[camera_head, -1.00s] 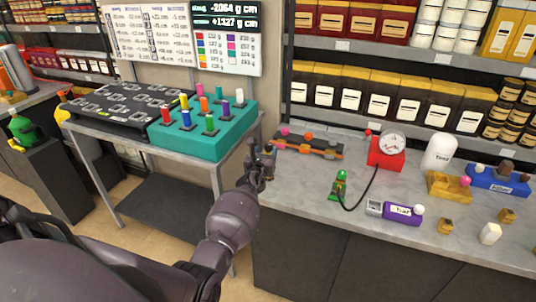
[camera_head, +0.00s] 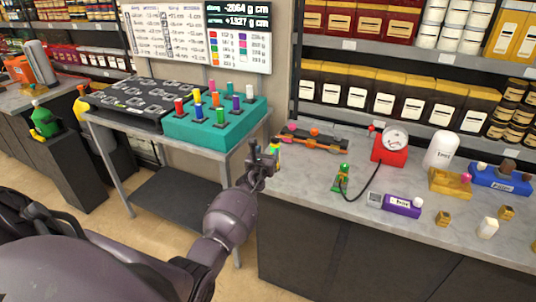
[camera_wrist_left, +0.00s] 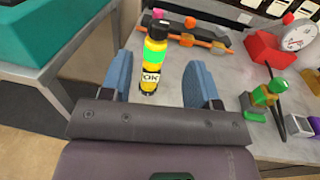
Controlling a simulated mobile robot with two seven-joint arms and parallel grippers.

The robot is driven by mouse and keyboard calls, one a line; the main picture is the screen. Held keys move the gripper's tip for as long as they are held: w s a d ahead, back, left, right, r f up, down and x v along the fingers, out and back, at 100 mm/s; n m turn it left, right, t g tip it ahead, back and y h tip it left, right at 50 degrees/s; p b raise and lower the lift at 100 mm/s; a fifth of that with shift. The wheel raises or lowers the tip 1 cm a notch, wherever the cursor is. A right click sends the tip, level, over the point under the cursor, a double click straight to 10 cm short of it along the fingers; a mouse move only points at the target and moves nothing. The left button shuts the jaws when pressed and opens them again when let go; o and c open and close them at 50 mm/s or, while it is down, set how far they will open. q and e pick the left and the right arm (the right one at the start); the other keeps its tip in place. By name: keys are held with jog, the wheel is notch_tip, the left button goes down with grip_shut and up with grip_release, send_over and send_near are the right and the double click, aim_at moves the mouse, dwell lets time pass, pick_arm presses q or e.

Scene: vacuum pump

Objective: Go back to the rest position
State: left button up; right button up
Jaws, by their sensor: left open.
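My left gripper (camera_head: 262,158) hangs at the left end of the grey counter. In the left wrist view its two blue fingers (camera_wrist_left: 158,82) are spread wide with nothing clamped between them. A small black, yellow and green bottle marked OK (camera_wrist_left: 155,58) stands upright on the counter, just ahead of the open fingers. In the head view this bottle (camera_head: 275,155) shows just right of the gripper, partly hidden by it. My right gripper is not in view.
The teal block with coloured pegs (camera_head: 215,128) sits on a side table left of my gripper. On the counter (camera_head: 310,180) are an orange-and-black bar (camera_head: 312,142), a red gauge (camera_head: 388,150), a green-topped fitting (camera_head: 341,178) with a black hose, and a purple block (camera_head: 402,205).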

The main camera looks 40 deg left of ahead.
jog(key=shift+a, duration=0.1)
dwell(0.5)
pick_arm(q)
notch_tip(320, 180, up, 6)
jog(key=d+n+t+y, duration=0.1)
jog(key=n+y, duration=0.1)
jog(key=n, duration=1)
jog(key=s+d+f+n+h, duration=0.1)
jog(key=s+d+f+n, duration=0.1)
jog(key=s+d+n, duration=0.5)
jog(key=s+d+f+n+g+h+b, duration=0.1)
jog(key=s+d+f+n, duration=0.3)
jog(key=s, duration=0.6)
jog(key=s+d+f+n+g+h, duration=0.3)
jog(key=s+d+f+n, duration=0.1)
jog(key=s+f, duration=0.5)
jog(key=s+d+f+n+g+h+b, duration=0.1)
jog(key=s+d+f+n+g+h, duration=0.1)
jog(key=s+f, duration=0.5)
jog(key=s+d+n+h, duration=0.1)
jog(key=s+d+n, duration=0.1)
jog(key=s, duration=0.2)
jog(key=shift+d+b, duration=0.25)
jog(key=shift+b, duration=0.1)
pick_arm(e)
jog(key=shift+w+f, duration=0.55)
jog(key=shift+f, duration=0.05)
